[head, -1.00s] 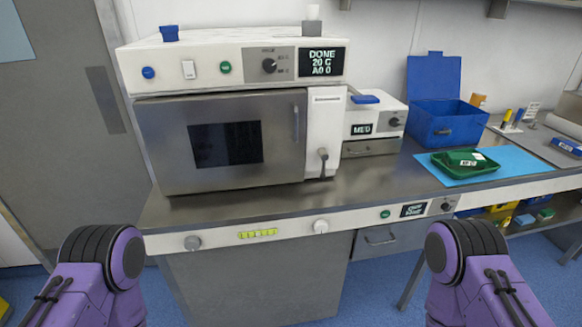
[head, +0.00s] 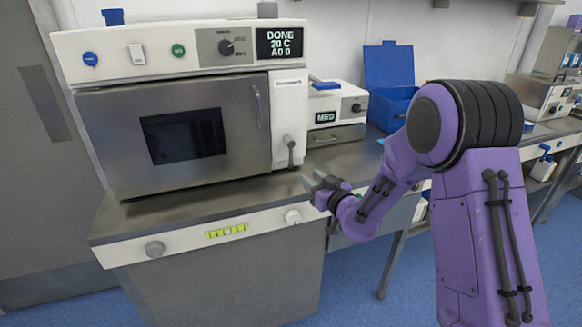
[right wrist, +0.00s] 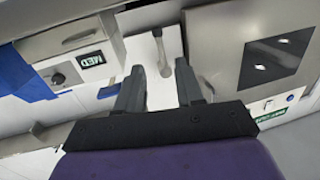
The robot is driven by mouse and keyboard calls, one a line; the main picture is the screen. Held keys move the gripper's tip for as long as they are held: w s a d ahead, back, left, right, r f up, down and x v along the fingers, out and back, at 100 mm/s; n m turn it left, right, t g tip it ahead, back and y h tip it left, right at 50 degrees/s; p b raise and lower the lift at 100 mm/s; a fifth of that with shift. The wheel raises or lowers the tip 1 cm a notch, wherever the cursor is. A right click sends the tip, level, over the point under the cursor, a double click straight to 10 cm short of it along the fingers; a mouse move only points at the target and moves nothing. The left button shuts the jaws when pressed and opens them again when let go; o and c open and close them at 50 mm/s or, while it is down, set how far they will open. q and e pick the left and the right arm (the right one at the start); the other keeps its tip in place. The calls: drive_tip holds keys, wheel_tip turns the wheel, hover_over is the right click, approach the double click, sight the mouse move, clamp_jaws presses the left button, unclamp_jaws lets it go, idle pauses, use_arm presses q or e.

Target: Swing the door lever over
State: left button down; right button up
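The door lever (head: 291,152) is a dark grey handle on the white panel right of the steel steriliser door (head: 105,155). It hangs down, and the door looks closed. My right gripper (head: 314,183) is just below and right of the lever in the head view, apart from it. In the right wrist view my right gripper (right wrist: 160,70) has its two dark fingers spread with nothing between them. The lever (right wrist: 160,46) shows beyond the fingertips, in line with the gap. My left gripper is not in view.
The display (head: 279,42) reads DONE, 20 C. A smaller white unit marked MED (head: 322,88) and an open blue box (head: 388,103) stand right of the steriliser. The steel counter (head: 170,200) is bare in front of the door. My right arm hides part of the counter.

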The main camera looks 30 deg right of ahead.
drive_tip(key=shift+n+t, duration=0.3)
drive_tip(key=w, duration=0.3)
drive_tip(key=w+r+p, duration=0.1)
drive_tip(key=w, duration=0.2)
drive_tip(key=w+r+p, duration=0.1)
drive_tip(key=w, duration=0.3)
drive_tip(key=shift+w+d, duration=0.1)
drive_tip(key=shift+d, duration=0.3)
drive_tip(key=shift+w, duration=0.4)
clamp_jaws()
